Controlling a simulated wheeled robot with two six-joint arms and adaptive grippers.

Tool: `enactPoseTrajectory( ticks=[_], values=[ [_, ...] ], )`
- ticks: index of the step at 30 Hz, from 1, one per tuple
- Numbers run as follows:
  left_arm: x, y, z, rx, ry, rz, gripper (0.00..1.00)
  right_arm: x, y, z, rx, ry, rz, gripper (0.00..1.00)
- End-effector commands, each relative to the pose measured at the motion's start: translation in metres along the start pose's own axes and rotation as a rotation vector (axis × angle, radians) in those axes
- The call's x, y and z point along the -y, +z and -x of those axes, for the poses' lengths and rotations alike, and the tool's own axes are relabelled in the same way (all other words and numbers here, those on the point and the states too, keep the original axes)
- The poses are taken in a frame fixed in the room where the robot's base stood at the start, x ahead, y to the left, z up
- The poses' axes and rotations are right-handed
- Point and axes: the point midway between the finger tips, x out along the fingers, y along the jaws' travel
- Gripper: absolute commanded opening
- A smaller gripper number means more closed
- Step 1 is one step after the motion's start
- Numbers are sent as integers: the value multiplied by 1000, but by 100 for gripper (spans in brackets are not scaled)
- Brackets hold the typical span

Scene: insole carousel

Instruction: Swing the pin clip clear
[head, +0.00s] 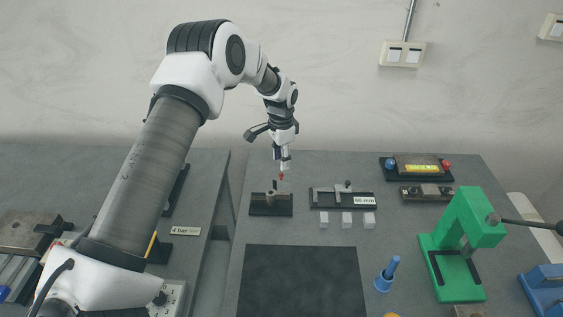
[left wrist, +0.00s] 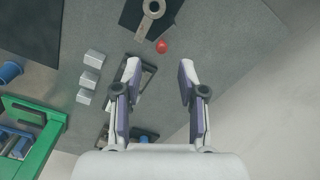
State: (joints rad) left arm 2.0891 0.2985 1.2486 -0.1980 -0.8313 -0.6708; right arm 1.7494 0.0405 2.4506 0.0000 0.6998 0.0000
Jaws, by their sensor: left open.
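The pin clip shows as a small red knob (head: 280,177) above a dark block (head: 262,210) with a short upright post on the bench. In the left wrist view the red knob (left wrist: 162,46) sits near the end of a short flat lever, beside a round metal ring (left wrist: 153,8) on the dark block. My left gripper (head: 284,163) points down just above the red knob. In the left wrist view its fingers (left wrist: 159,68) are apart with nothing between them, and the knob lies just beyond the fingertips. My right gripper is out of view.
A black fixture labelled 60 mm (head: 345,197) stands right of the block, with several small pale blocks (head: 347,220) before it. A dark mat (head: 303,283), a blue peg (head: 388,273) and a green press (head: 462,238) stand nearer. A gap separates the left bench.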

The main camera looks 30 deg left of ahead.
Motion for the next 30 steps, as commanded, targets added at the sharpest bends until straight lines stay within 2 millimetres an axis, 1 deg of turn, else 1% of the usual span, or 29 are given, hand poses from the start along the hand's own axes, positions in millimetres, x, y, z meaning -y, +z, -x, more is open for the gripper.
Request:
enactPoseTrajectory(
  ticks=[1,3,7,11,16,17,18,20,30],
  values=[
    [0,1,-7,5,2,0,41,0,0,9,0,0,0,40],
    [0,1,-21,4,1,0,41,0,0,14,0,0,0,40],
    [0,0,-42,3,1,0,41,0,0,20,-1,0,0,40],
    [0,0,-50,0,-1,-1,41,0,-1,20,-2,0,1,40],
    [0,0,-51,0,-1,-1,41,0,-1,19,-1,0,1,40],
    [0,0,-51,0,-1,-1,34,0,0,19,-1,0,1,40],
    [0,0,-51,0,-1,-1,20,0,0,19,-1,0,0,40],
    [0,0,-51,0,-1,0,0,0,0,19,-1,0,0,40],
    [0,0,-52,1,0,-1,0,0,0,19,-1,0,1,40]
  ],
)
